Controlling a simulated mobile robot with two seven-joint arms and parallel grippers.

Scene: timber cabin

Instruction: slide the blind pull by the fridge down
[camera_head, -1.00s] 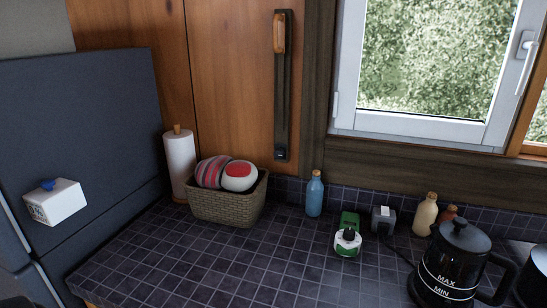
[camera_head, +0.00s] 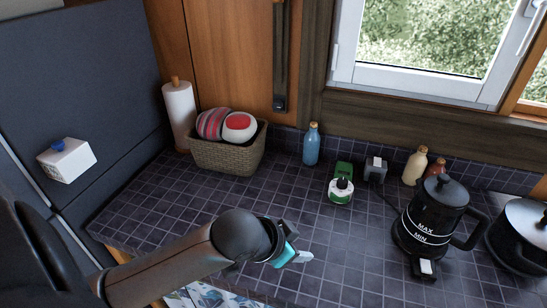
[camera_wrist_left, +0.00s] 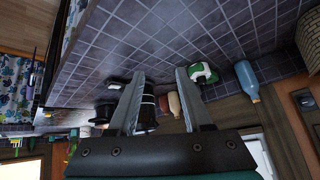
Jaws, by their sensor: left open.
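The dark vertical track (camera_head: 281,60) of the blind pull is fixed to the wooden panel beside the window and right of the fridge (camera_head: 75,75). Only its lower part shows; the wooden pull itself is above the top edge of the head view. My left gripper (camera_head: 298,257) is low over the front of the tiled counter, well below and apart from the track. In the left wrist view its two fingers (camera_wrist_left: 160,75) are spread with nothing between them in their grip. My right gripper is in neither view.
The basket and blue bottle stand below the track. The counter's middle is clear.

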